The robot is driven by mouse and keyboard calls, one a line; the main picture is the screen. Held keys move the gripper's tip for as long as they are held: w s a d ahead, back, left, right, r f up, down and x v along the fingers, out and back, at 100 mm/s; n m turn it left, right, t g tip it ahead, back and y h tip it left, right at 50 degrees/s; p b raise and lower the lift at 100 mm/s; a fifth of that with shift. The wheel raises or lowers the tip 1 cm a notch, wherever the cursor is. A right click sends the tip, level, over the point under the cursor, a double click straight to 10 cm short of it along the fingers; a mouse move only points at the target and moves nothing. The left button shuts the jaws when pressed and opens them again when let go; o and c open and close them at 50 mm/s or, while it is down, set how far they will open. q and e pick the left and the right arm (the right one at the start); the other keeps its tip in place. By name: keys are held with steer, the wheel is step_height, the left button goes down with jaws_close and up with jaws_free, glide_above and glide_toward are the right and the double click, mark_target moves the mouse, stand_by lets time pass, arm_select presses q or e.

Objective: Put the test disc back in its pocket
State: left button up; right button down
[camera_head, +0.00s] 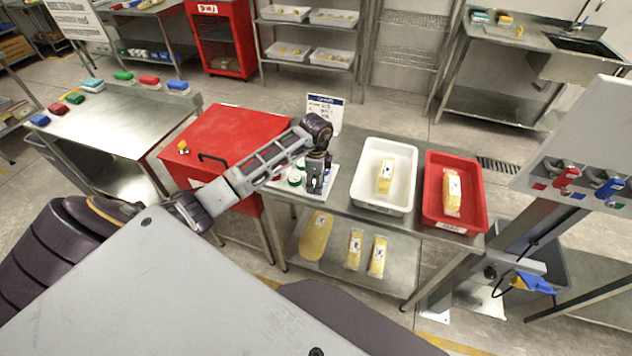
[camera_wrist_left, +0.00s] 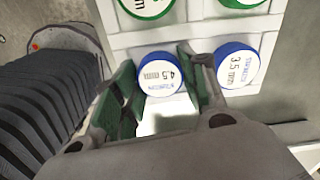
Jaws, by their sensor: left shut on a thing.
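My left gripper (camera_head: 316,186) reaches down over the white test-disc holder (camera_head: 285,190) on the steel table. In the left wrist view its green-padded fingers (camera_wrist_left: 160,88) are shut on a blue-rimmed white disc (camera_wrist_left: 160,74) marked 4.5. The disc is over or at the holder; I cannot tell whether it touches a pocket. A second blue-rimmed disc (camera_wrist_left: 237,65), marked 3.5, lies to its right. Green-rimmed discs (camera_wrist_left: 146,6) lie above at the picture's top edge; one also shows in the head view (camera_head: 295,179). My right gripper is out of view.
A white tray (camera_head: 367,200) and a red tray (camera_head: 434,213), each with a yellow pack, stand right of the holder. A sign (camera_head: 325,108) stands behind it. A red cabinet (camera_head: 225,140) is on the left. The lower shelf (camera_head: 340,265) holds yellow packs.

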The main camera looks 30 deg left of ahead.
arm_select(q)
steer(key=shift+s+f, duration=0.25)
steer(key=shift+f, duration=0.25)
steer(key=shift+s+d+f, duration=0.1)
steer(key=shift+f, duration=0.05)
steer(key=o, duration=1)
steer(key=shift+f, duration=0.1)
steer(key=shift+c, duration=0.2)
steer(key=shift+o, duration=0.7)
steer(key=shift+f, duration=0.1)
steer(key=shift+w, duration=0.2)
steer(key=shift+r, duration=0.25)
steer(key=shift+r, duration=0.5)
step_height(320, 180, up, 12)
steer(key=b, duration=0.1)
steer(key=shift+w+r, duration=0.15)
steer(key=shift+r, duration=0.05)
